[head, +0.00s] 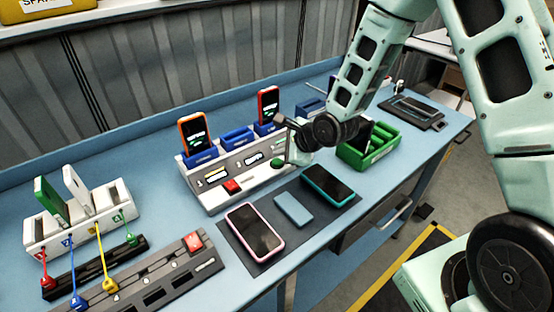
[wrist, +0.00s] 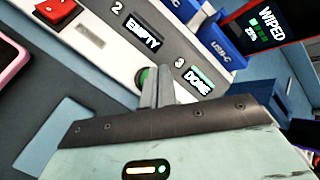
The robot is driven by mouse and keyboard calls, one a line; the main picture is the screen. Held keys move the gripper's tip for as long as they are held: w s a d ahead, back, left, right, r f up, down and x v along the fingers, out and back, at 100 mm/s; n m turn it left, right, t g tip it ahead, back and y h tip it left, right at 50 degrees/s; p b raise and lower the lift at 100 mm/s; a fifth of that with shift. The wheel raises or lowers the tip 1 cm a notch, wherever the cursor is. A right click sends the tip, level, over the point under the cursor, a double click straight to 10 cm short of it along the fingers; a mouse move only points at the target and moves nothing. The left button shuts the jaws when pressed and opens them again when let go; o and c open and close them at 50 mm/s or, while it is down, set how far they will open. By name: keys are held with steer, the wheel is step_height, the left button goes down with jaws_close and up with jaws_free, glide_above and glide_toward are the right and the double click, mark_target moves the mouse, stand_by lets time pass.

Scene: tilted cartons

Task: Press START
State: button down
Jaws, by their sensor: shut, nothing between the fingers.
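The white station (head: 240,172) stands mid-table with a green round button (head: 277,163) at its right and a red square button (head: 232,186) further left. In the wrist view the green button (wrist: 141,77) is partly hidden behind my gripper (wrist: 158,75), and the red button (wrist: 57,9) is at the top left. No START lettering is readable. My gripper (head: 289,156) is shut and empty, its fingertips right at the green button; I cannot tell whether they touch it. Small displays beside the fingers read EMPTY (wrist: 144,36) and DONE (wrist: 200,80).
Orange (head: 195,132) and red (head: 268,104) phones stand in blue docks; the red one reads WIPED in the wrist view. A dark mat (head: 281,238) in front holds a pink phone, a teal phone and a blue block. A green crate (head: 367,152) is right of my gripper.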

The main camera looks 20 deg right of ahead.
mark_target(281, 162)
steer(key=shift+r+p, duration=2.2)
steer(key=shift+r, duration=0.35)
steer(key=shift+f, duration=0.1)
